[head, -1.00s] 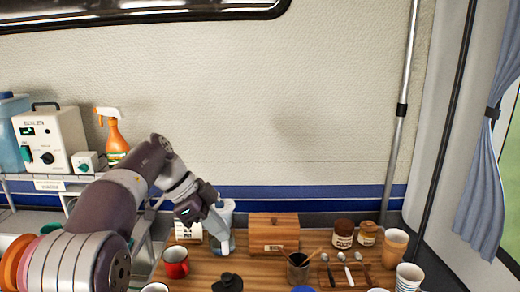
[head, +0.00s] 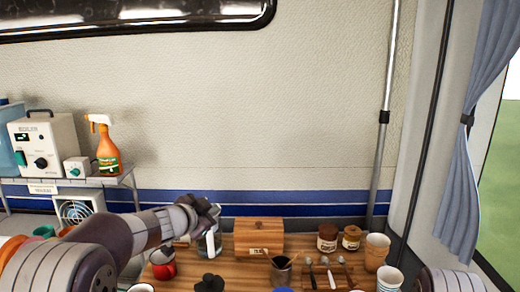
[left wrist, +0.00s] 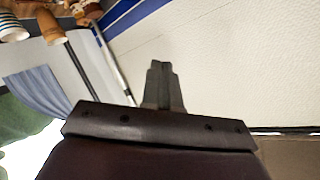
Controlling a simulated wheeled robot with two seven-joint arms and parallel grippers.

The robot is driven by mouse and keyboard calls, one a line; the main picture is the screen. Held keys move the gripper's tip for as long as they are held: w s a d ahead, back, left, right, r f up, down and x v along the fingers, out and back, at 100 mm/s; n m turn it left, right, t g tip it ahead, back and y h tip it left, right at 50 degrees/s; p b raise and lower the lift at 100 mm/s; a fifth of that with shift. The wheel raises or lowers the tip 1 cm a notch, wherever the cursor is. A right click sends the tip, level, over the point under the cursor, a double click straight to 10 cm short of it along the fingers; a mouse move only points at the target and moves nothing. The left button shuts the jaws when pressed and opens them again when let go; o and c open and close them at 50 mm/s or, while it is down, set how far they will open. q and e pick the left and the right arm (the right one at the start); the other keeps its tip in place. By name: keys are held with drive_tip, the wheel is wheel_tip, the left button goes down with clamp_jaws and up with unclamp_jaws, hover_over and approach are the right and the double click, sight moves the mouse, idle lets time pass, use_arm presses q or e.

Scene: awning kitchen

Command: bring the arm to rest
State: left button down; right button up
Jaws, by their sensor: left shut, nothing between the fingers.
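My left arm comes in from the left in the head view. Its gripper (head: 211,241) is over the back left part of the wooden table, in front of the wall and left of a wooden box (head: 259,238). In the left wrist view its two fingers (left wrist: 161,85) are together with nothing between them, against the plain wall.
A shelf at the left holds an orange spray bottle (head: 108,150) and a boxy device (head: 46,143). The air before the wall is free.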

use_arm(q)
drive_tip(key=s+a+f+n+g+y+p, duration=0.1)
drive_tip(key=s+a+f+n+g+y, duration=0.25)
drive_tip(key=s+f, duration=0.5)
drive_tip(key=s+a+f+n+g+y+p, duration=0.1)
drive_tip(key=s+a+f+n+g+y, duration=0.35)
drive_tip(key=s, duration=0.65)
use_arm(e)
drive_tip(key=s+r+m+g+h, duration=0.1)
drive_tip(key=s+r+m+g, duration=0.1)
drive_tip(key=s+r, duration=0.3)
drive_tip(key=s+r+m+g+h, duration=0.1)
drive_tip(key=s+r+m+g, duration=0.15)
drive_tip(key=r, duration=0.55)
use_arm(q)
drive_tip(key=s+d+f+n+g+h+p, duration=0.1)
drive_tip(key=s, duration=0.7)
drive_tip(key=s+d+f+n+g+h+p, duration=0.1)
drive_tip(key=s+n+g, duration=0.1)
drive_tip(key=s, duration=0.5)
drive_tip(key=shift+s+f+h, duration=0.25)
drive_tip(key=shift+s+h, duration=0.05)
drive_tip(key=shift+s, duration=0.1)
use_arm(e)
drive_tip(key=s+a+r+t, duration=0.1)
drive_tip(key=a+r, duration=0.4)
drive_tip(key=r, duration=0.6)
drive_tip(key=shift+s+a+t, duration=0.3)
drive_tip(key=shift+a+t, duration=0.1)
drive_tip(key=shift+t, duration=0.15)
